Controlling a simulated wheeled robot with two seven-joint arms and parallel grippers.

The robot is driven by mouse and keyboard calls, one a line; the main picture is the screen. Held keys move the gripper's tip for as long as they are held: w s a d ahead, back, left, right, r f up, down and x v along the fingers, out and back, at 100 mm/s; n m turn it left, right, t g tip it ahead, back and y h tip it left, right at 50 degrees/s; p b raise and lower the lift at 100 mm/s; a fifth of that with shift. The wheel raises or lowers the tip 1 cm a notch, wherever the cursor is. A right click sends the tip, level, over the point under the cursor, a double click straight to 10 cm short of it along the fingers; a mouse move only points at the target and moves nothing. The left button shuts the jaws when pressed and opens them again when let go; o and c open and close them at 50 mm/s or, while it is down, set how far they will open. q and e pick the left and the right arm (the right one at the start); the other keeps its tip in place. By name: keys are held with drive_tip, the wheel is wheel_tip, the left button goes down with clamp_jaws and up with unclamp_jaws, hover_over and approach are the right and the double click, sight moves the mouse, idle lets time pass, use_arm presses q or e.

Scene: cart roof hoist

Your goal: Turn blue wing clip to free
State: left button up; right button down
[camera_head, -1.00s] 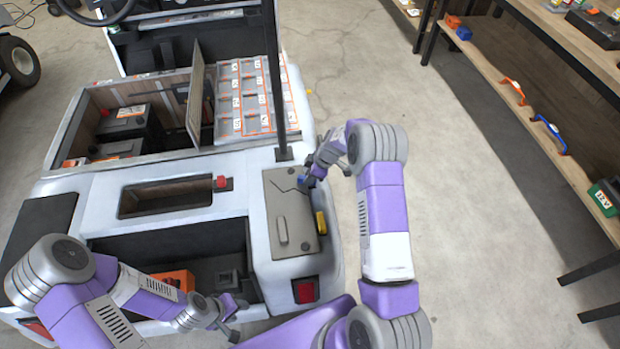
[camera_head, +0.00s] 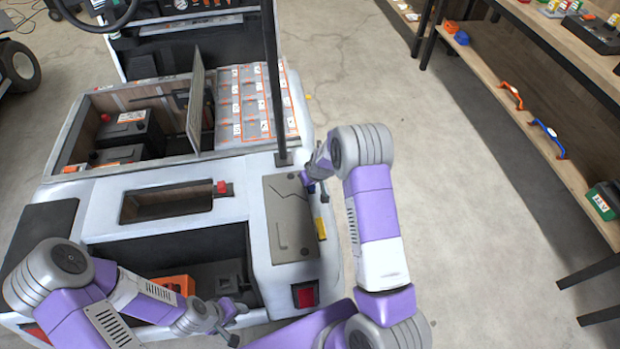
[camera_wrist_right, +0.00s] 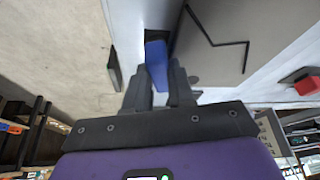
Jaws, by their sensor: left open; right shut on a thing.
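The blue wing clip (camera_head: 311,188) sits at the right edge of the grey panel (camera_head: 288,225) on the cart's rear corner. My right gripper (camera_head: 320,190) is at the clip and partly covers it. In the right wrist view the blue clip (camera_wrist_right: 156,62) stands between the two dark fingers of my right gripper (camera_wrist_right: 158,84), which is shut on it. Its far end shows past the fingertips, beside the panel edge. My left gripper (camera_head: 237,322) is open and empty at the cart's rear, away from the clip.
A yellow clip (camera_head: 320,228) sits on the same panel edge, nearer me. A red knob (camera_head: 221,187) is by the wood-lined slot. A dark post (camera_head: 275,90) rises behind the panel. An orange crate (camera_head: 175,287) lies in the rear bay. Floor right of the cart is clear.

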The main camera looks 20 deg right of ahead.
drive_tip(key=shift+s+f+m+h+p, duration=0.15)
drive_tip(key=shift+m+h+p, duration=0.15)
drive_tip(key=shift+m+p, duration=0.4)
drive_tip(key=shift+s+f+m+h+p, duration=0.1)
drive_tip(key=shift+m+h+p, duration=0.25)
drive_tip(key=shift+m, duration=0.55)
drive_tip(key=shift+d+m, duration=0.1)
drive_tip(key=shift+m, duration=0.2)
drive_tip(key=c, duration=1.3)
unclamp_jaws()
drive_tip(key=o, duration=0.3)
drive_tip(key=shift+o, duration=0.2)
drive_tip(key=shift+w+r, duration=0.1)
drive_tip(key=shift+r+p, duration=0.3)
drive_tip(key=shift+r, duration=0.25)
drive_tip(key=p+v, duration=0.2)
drive_tip(key=v, duration=0.4)
drive_tip(key=shift+s+r, duration=0.2)
drive_tip(key=shift+s, duration=0.05)
